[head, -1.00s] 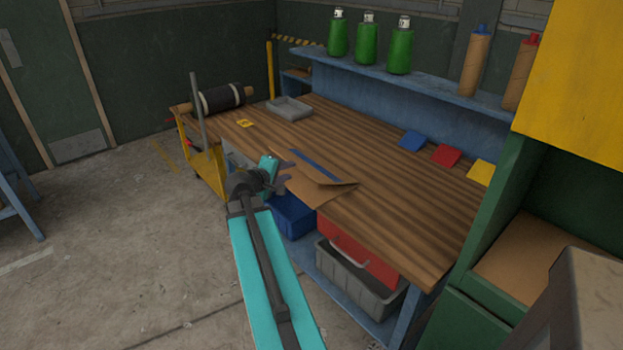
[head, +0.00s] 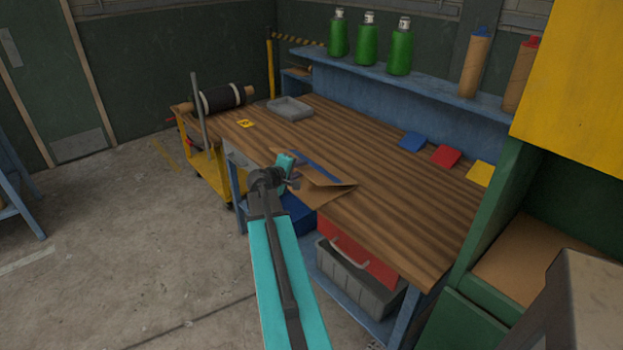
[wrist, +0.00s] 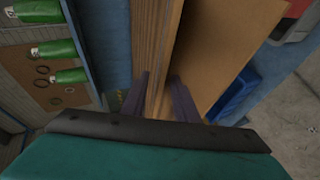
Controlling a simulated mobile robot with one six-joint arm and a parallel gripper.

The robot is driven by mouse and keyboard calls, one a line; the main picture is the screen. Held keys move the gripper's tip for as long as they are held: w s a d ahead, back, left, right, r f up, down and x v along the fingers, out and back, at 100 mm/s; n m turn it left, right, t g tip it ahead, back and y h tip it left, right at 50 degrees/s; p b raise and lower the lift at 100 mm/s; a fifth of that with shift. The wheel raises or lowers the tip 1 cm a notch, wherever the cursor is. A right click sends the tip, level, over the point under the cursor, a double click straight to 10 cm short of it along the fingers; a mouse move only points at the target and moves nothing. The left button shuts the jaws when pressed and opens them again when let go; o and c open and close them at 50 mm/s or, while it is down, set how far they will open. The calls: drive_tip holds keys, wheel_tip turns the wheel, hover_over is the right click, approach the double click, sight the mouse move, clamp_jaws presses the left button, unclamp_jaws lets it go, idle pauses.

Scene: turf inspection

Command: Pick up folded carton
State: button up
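The folded carton (head: 325,190) is a flat brown cardboard piece with a raised flap, lying at the front edge of the wooden workbench. Its tan panel (wrist: 225,45) fills the right middle of the wrist view. My gripper (head: 294,182) is at the carton's left end in the head view, partly hidden by my wrist. In the wrist view its two dark fingers (wrist: 159,97) stand apart, with a strip of brown between them. The right finger overlaps the carton panel. I cannot tell whether either finger touches the carton.
The workbench (head: 400,215) carries a blue strip (head: 313,165), a grey tray (head: 290,108) and coloured cards. Green bottles (head: 367,45) stand on the shelf behind. A blue bin (head: 298,215) and grey crate (head: 360,280) sit below. A yellow cart (head: 205,172) stands left; floor is open in front.

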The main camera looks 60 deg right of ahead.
sight(306, 167)
idle(0.3)
drive_tip(key=shift+p+x, duration=0.9)
drive_tip(key=shift+x, duration=1.75)
drive_tip(key=shift+s, duration=0.15)
drive_tip(key=shift+c, duration=0.2)
clamp_jaws()
